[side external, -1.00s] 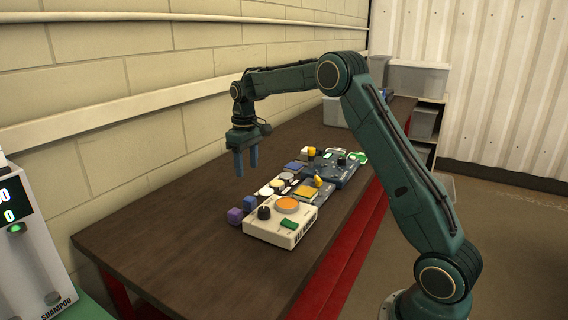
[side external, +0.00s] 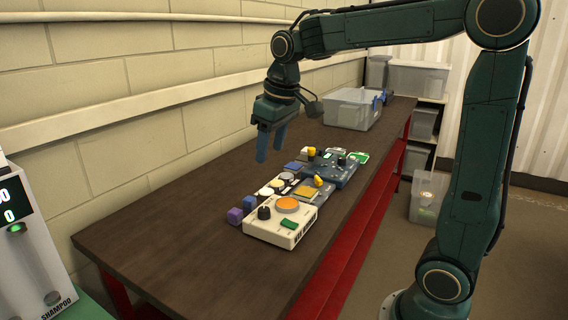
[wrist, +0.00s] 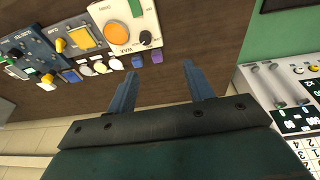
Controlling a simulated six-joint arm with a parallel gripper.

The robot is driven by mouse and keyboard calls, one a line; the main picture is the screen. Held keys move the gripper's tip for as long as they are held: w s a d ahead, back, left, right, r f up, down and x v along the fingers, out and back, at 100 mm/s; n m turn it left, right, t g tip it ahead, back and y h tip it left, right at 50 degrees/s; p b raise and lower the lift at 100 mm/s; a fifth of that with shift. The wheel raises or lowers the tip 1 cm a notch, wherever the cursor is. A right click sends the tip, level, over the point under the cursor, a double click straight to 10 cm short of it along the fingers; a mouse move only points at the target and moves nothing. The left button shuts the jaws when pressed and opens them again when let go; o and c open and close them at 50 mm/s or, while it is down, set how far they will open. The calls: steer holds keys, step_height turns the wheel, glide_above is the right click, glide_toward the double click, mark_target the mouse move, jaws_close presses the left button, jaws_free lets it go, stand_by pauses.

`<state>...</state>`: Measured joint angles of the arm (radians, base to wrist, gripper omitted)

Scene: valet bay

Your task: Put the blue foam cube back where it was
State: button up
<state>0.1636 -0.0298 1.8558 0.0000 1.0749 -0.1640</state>
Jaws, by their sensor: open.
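The blue foam cube (side external: 249,202) stands on the brown bench, just behind a purple cube (side external: 235,215) and beside the cream control box (side external: 281,222). In the wrist view the blue cube (wrist: 137,61) sits between the purple cube (wrist: 157,57) and a row of small round pads. My gripper (side external: 270,153) is open and empty, raised above the bench beyond the cubes in the side view. Its two blue fingers (wrist: 160,72) are apart in the wrist view, with nothing between them.
Grey and blue panels (side external: 334,175) with knobs extend behind the cream box. A clear bin (side external: 351,108) stands at the bench's far end. A shampoo dispenser (side external: 30,240) is at the left, and a wall runs along the back. The bench's front left (side external: 170,250) is clear.

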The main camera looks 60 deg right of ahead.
steer(key=s+a+f+t, duration=0.1)
steer(key=s+a+f, duration=0.1)
steer(key=s, duration=0.7)
steer(key=s+a+f+t, duration=0.1)
steer(key=s+a, duration=0.3)
steer(key=s, duration=0.6)
steer(key=shift+s+f+t, duration=0.15)
steer(key=shift+f+t, duration=0.25)
